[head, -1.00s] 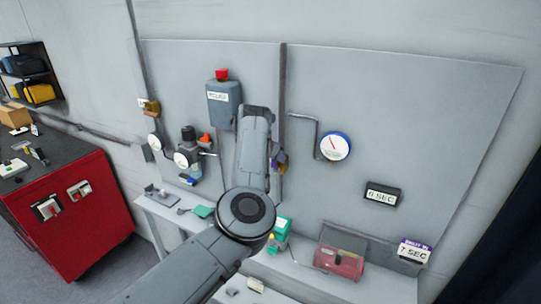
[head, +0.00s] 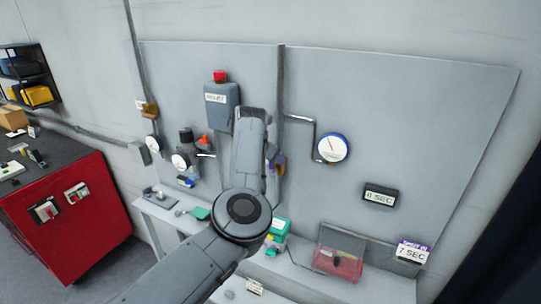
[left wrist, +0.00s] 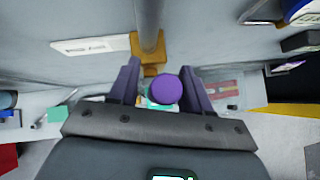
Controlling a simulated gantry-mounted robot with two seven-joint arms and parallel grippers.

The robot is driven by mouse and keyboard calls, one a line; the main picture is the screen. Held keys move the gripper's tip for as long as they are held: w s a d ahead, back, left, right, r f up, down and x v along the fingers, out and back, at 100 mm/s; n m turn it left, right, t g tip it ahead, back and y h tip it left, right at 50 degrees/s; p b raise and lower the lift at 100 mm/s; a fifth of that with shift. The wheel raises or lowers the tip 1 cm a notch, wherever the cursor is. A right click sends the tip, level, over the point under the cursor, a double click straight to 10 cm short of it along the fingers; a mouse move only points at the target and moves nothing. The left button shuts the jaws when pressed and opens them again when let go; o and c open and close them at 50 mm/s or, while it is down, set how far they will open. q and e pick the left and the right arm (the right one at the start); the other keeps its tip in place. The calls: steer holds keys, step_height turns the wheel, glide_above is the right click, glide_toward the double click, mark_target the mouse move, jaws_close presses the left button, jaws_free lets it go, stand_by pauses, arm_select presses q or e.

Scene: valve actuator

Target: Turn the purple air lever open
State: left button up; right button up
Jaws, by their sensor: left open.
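The purple air lever (left wrist: 167,89) shows its round end in the left wrist view, between the two dark fingers of my left gripper (left wrist: 160,86). The fingers are open, one on each side of it; I cannot tell whether either touches it. A brass valve body (left wrist: 153,54) on a grey pipe sits just beyond. In the head view my left arm covers most of the gripper and the lever; only a small purple part (head: 279,164) shows at the pipe beside my arm. My right gripper is not in view.
A pressure gauge (head: 333,148) is right of the pipe, with a small timer display (head: 381,195) below it. A grey box with a red button (head: 220,76) is on the panel's left. A narrow shelf below holds a red case (head: 337,264) and a green item (head: 278,228).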

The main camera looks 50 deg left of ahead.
arm_select(q)
steer(key=v, duration=1)
steer(key=shift+s+r, duration=0.25)
